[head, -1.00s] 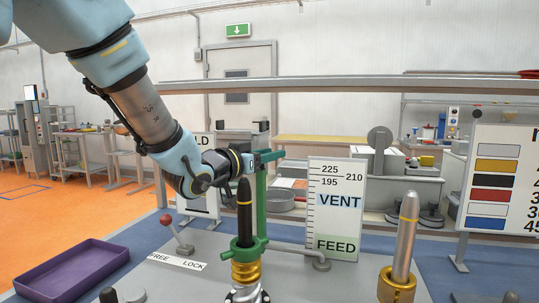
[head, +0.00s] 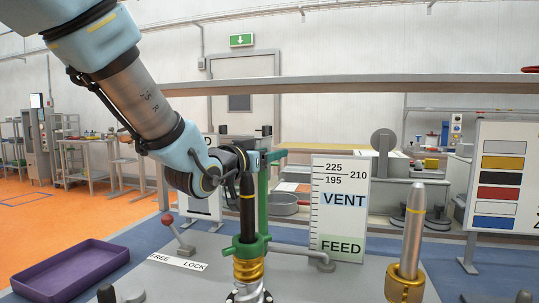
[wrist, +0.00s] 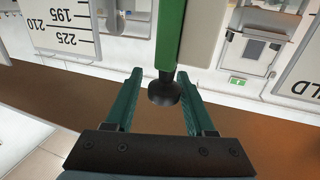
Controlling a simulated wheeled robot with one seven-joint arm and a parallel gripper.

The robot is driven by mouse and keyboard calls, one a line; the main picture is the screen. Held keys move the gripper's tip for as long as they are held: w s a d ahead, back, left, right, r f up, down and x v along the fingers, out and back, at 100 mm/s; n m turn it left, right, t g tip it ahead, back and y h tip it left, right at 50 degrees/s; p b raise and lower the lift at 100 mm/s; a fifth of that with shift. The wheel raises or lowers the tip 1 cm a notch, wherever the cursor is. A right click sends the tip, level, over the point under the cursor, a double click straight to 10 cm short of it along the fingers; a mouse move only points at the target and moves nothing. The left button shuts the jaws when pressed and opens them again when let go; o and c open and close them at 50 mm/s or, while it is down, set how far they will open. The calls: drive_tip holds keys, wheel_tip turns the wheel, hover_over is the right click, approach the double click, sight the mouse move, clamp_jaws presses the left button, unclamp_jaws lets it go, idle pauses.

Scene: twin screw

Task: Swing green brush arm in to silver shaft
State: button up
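The green brush arm (head: 263,210) stands upright, with its lower bracket at the black shaft (head: 247,205) above a gold collar (head: 248,270). The silver shaft (head: 413,235) stands apart to the right in its own gold collar (head: 404,285). My gripper (head: 272,157) is at the top of the green arm, behind the black shaft's tip. In the wrist view my gripper's two teal fingers (wrist: 158,98) are apart, with a black knob (wrist: 162,92) under the green post (wrist: 172,35) between them. A gap shows on each side of the knob. The fingertips are partly hidden in the head view.
A red-knobbed lever (head: 176,235) stands by the FREE/LOCK label (head: 178,262). A VENT/FEED scale board (head: 340,210) stands behind, between the shafts. A purple tray (head: 72,272) is at left. A colour chart (head: 500,180) is at right.

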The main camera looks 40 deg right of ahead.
drive_tip(key=shift+o, duration=0.8)
drive_tip(key=b+v, duration=0.2)
drive_tip(key=v, duration=0.9)
